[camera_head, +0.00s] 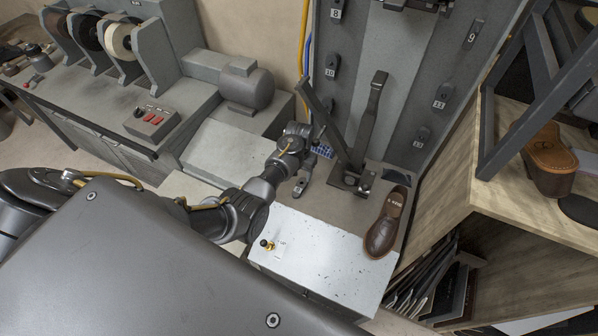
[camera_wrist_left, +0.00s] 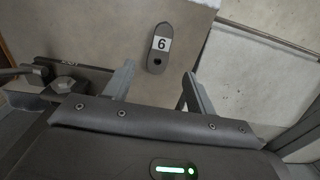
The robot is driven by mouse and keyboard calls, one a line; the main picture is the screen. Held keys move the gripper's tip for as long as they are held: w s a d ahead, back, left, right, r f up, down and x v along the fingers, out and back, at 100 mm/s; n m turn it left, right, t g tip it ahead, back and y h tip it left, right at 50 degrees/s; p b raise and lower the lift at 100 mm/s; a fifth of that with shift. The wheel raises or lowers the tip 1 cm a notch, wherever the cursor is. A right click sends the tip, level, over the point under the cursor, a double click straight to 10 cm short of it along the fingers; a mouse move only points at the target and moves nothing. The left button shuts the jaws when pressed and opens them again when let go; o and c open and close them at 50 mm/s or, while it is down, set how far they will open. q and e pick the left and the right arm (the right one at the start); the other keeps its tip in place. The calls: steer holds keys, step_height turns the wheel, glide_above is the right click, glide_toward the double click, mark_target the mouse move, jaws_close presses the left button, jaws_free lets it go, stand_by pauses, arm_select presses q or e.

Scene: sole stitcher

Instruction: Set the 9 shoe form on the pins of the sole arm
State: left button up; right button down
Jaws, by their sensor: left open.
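The form marked 9 (camera_head: 470,38) is a small dark piece hanging high on the right side of the grey panel. The dark sole arm (camera_head: 366,120) stands on the machine's base, right of my left arm. Its pins are too small to make out. My left gripper (camera_wrist_left: 158,69) is open and empty. In the left wrist view, a dark oval form marked 6 (camera_wrist_left: 158,48) shows beyond and between its fingers, against a pale grey surface. In the head view my left gripper is beside the sole arm, well away from the 9 form. My right gripper is not in view.
More numbered forms hang on the panel, including 8 (camera_head: 337,10), 10 (camera_head: 331,66) and 11 (camera_head: 442,97). A brown shoe (camera_head: 384,226) lies on the pale machine top (camera_head: 325,255). A wooden shelf unit (camera_head: 520,185) bounds the right; a grinding bench stands left.

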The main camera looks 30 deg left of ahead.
arm_select(q)
steer(key=b, duration=0.6)
glide_above(299, 188)
steer(key=shift+w+f, duration=0.1)
steer(key=shift+f, duration=2.55)
steer(key=shift+f+b, duration=0.9)
steer(key=shift+f, duration=0.95)
steer(key=shift+c, duration=0.2)
jaws_close()
steer(key=shift+r, duration=0.1)
steer(key=shift+w+r+p, duration=0.1)
steer(key=shift+r+p, duration=1.85)
steer(key=shift+p, duration=0.45)
